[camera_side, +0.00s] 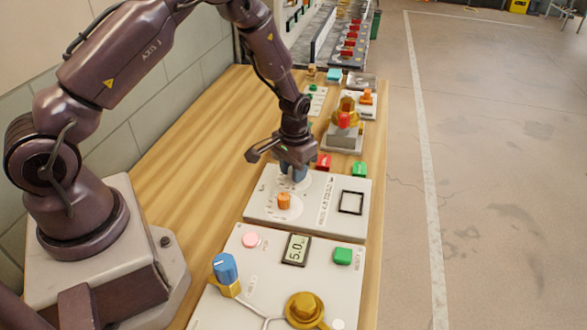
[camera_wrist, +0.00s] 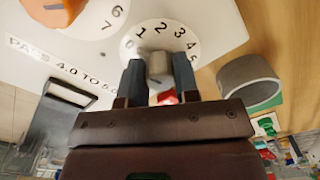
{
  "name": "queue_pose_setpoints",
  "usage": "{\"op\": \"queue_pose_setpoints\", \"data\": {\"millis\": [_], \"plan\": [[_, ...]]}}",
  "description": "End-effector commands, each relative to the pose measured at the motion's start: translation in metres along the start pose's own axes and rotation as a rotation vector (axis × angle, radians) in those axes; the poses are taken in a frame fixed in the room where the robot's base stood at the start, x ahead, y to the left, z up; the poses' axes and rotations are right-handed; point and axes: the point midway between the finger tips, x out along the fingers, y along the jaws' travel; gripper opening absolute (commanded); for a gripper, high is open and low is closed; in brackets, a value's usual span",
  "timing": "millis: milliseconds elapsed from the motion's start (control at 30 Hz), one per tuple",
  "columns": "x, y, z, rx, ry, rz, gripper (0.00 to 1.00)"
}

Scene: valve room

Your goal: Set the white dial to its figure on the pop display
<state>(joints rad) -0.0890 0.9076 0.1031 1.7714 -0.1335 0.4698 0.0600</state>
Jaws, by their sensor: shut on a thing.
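My gripper (camera_side: 293,173) is over the far part of a white panel (camera_side: 323,185), its fingers pointing down. In the wrist view its two dark fingers (camera_wrist: 159,76) are shut on a pale grey-white dial (camera_wrist: 159,66), one on each side. A round white scale (camera_wrist: 160,35) with black figures, 1 to 5 legible, surrounds the dial. The dial's pointer mark is not discernible. In the side view the gripper hides the dial. A small display (camera_side: 296,250) on the nearer panel appears to read 5.0; I cannot make out its label.
An orange knob (camera_side: 284,201) sits close beside the gripper on the same panel, with a black-framed square (camera_side: 352,202) to its right. The nearer panel has a pink button (camera_side: 252,240), a green button (camera_side: 342,256), a blue knob (camera_side: 225,268) and a yellow knob (camera_side: 305,308).

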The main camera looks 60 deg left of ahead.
Motion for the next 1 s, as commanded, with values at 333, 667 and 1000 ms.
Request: {"op": "queue_pose_setpoints", "data": {"millis": [333, 667, 1000], "plan": [[-0.0005, -0.0002, -0.0003, -0.065, -0.001, 0.0, 0.06], [-0.0005, -0.0002, -0.0003, -0.068, -0.001, 0.0, 0.06], [-0.0002, 0.0, -0.0002, -0.066, -0.001, 0.0, 0.55]]}}
